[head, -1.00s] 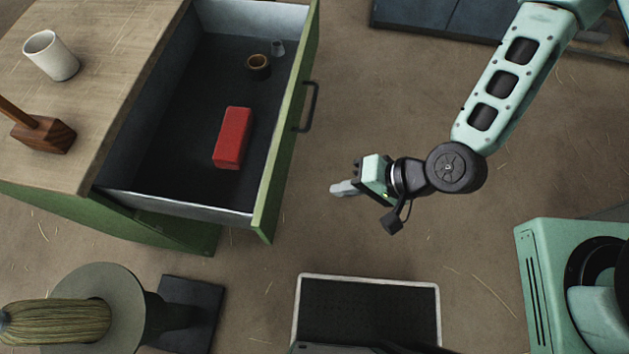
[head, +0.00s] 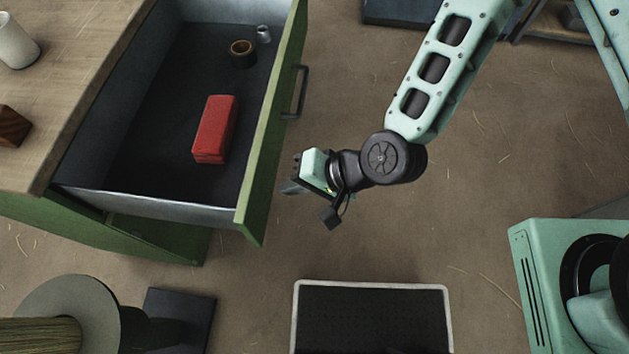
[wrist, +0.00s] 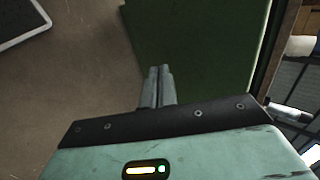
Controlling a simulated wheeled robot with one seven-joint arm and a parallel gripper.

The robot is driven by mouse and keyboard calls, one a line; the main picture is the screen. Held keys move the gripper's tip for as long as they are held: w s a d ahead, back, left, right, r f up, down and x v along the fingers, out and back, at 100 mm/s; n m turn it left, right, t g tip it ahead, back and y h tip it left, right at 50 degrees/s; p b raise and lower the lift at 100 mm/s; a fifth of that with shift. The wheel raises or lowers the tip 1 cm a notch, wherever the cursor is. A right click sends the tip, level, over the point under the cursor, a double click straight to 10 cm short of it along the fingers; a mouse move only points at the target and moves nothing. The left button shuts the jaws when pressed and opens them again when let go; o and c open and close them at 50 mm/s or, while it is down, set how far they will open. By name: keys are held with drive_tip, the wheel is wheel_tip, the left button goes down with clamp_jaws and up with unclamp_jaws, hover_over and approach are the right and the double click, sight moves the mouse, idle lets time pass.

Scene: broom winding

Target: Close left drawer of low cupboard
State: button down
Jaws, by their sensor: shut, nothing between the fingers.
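The drawer (head: 120,160) of the low cupboard (head: 150,236) stands pulled far out at the left of the head view. Its green front (head: 262,160) has a dark bar handle (head: 295,92) on its outer side. Inside lie a red block (head: 214,130), a brown ring-like cup (head: 242,53) and a small grey cup (head: 263,34). My gripper (head: 287,188) is just right of the drawer front, nearer than the handle, pointing at it. In the wrist view my shut, empty fingers (wrist: 158,85) overlap the green front (wrist: 195,50); I cannot tell whether they touch it.
The wooden cupboard top (head: 60,90) bears a white cup (head: 14,43) and a dark wooden block (head: 12,126). A black, white-rimmed mat or tray (head: 297,320) lies at the bottom. The floor right of my gripper is clear.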

drive_tip(key=shift+w+a, duration=0.1)
drive_tip(key=shift+a, duration=1.15)
